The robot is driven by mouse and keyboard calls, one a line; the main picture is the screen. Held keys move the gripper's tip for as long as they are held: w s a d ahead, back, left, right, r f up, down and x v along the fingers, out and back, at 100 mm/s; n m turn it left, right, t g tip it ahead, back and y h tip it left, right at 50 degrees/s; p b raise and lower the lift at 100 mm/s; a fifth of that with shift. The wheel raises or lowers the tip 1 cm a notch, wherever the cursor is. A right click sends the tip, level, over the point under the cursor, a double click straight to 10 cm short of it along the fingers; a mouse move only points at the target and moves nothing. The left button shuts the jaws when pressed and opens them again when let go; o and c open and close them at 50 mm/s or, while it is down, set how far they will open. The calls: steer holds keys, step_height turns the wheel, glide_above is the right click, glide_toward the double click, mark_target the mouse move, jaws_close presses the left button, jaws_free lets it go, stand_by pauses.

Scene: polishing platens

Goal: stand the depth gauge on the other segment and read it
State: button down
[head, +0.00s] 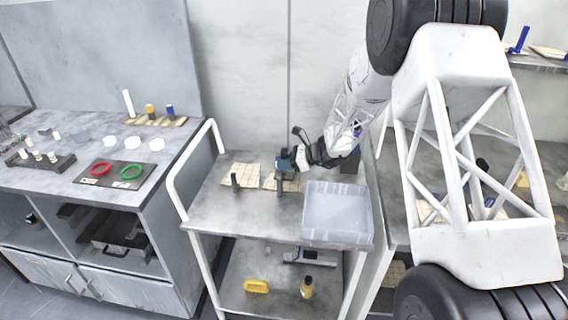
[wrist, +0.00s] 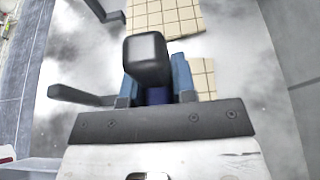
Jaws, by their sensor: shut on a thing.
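My gripper (head: 290,160) is above the cart top, shut on a dark block-topped object that I take to be the depth gauge (wrist: 147,58). In the wrist view, its dark square top sits between the blue fingers (wrist: 155,92). A dark stem (head: 280,186) shows below the gripper in the head view; I cannot tell whether its foot touches a surface. Two tan gridded segments lie on the cart: the left one (head: 240,174) and the right one (head: 291,185), which is under the gripper and partly hidden. No gauge reading is visible.
A dark upright post (head: 235,182) stands by the left segment. A grey bin (head: 338,234) takes the cart's right front. The cart's rail (head: 180,185) rises at the left. The cart's front left is clear. A bench (head: 185,141) with rings and small parts stands further left.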

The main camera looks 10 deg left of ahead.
steer(key=shift+f, duration=0.2)
steer(key=c, duration=0.9)
jaws_free()
steer(key=shift+r, duration=0.15)
steer(key=v, duration=1.2)
